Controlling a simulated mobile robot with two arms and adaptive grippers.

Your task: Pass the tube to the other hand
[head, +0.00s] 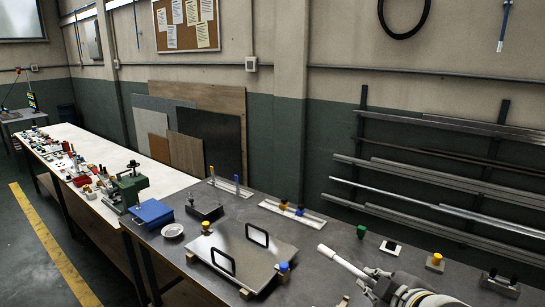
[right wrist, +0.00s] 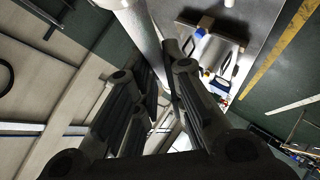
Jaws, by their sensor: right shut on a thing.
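A pale white tube (head: 342,262) shows at the lower right of the head view, slanting up and left from my right gripper (head: 374,283). My right gripper is shut on the tube and holds it in front of the dark bench. In the right wrist view the tube (right wrist: 138,32) runs up from between the fingers (right wrist: 155,72) to the top edge. Its gripped end is partly hidden by the fingers. My left gripper is in neither view.
A metal plate with two black handles (head: 250,250) lies on the dark bench (head: 330,285). A blue box (head: 152,213), a white dish (head: 172,231), a dark box (head: 205,209) and several coloured knobs stand around it. Metal bars (head: 440,178) hang on the wall rack behind.

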